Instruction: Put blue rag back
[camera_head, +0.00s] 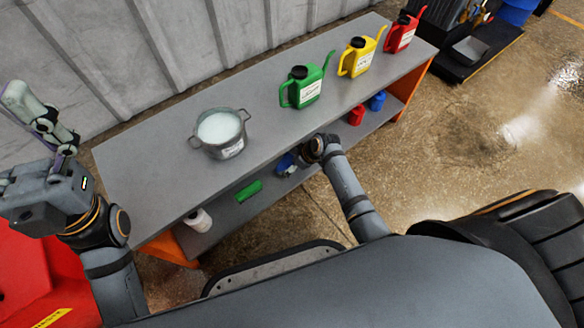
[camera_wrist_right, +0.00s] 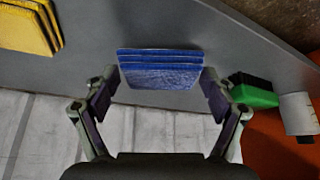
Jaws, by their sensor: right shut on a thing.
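The blue rag (camera_wrist_right: 160,66) is a folded stack of blue layers, seen between the fingertips of my right gripper (camera_wrist_right: 160,79) in the right wrist view. That gripper is shut on it, over the grey lower shelf. In the head view a bit of the blue rag (camera_head: 286,163) shows beside my right wrist, below the front edge of the tabletop. My left gripper (camera_head: 25,125) is raised at the left edge of the head view, away from the rag.
A metal pot (camera_head: 219,133) and green (camera_head: 303,87), yellow (camera_head: 360,57) and red (camera_head: 403,32) cans stand on the tabletop (camera_head: 150,165). The lower shelf holds a green block (camera_wrist_right: 255,90), a white roll (camera_wrist_right: 298,112), yellow rags (camera_wrist_right: 28,27), and red (camera_head: 356,115) and blue (camera_head: 377,101) items.

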